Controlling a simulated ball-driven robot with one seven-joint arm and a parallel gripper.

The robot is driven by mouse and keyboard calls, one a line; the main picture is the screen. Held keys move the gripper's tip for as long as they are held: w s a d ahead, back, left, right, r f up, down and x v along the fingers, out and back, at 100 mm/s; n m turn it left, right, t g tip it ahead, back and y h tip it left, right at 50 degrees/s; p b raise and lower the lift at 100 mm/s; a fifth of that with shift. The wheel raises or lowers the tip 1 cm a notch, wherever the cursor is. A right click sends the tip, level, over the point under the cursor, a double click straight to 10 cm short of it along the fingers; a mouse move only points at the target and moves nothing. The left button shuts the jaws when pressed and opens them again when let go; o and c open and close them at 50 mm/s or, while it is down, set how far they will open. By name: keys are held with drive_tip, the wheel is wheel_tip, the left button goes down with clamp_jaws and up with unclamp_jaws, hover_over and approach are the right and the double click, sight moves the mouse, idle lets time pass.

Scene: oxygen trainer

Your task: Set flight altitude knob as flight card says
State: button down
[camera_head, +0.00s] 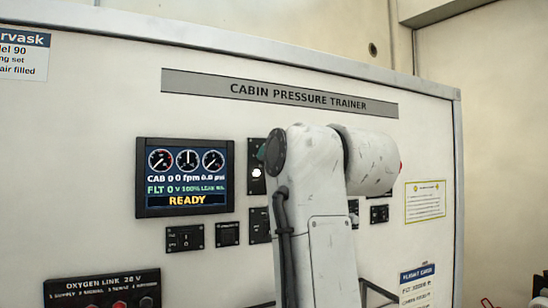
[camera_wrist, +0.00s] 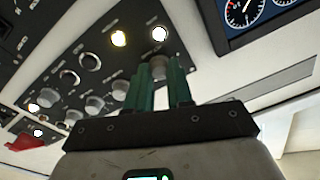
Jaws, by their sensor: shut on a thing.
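My gripper (camera_wrist: 160,68) has green fingers shut on a grey round knob (camera_wrist: 159,62) on the black control panel (camera_wrist: 75,62) in the wrist view. The knob's label is not readable. In the head view my arm covers the gripper, the knob and most of that panel. The flight card (camera_head: 418,284) is at the lower right of the head view, partly cut off, with its small figures hard to read. The display (camera_head: 185,178) shows a FLT line reading 0 and READY in yellow.
A red part (camera_wrist: 27,142) is at the lower left. Small switch plates (camera_head: 185,238) and an oxygen panel (camera_head: 103,290) are left of my arm.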

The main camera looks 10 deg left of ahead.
drive_tip(key=m, duration=1.1)
drive_tip(key=shift+a+f+m+h, duration=0.1)
drive_tip(key=shift+m+h, duration=0.3)
idle(0.3)
drive_tip(key=c, duration=1)
unclamp_jaws()
drive_tip(key=b+v, duration=0.4)
drive_tip(key=v, duration=0.7)
drive_tip(key=shift+a+f, duration=0.1)
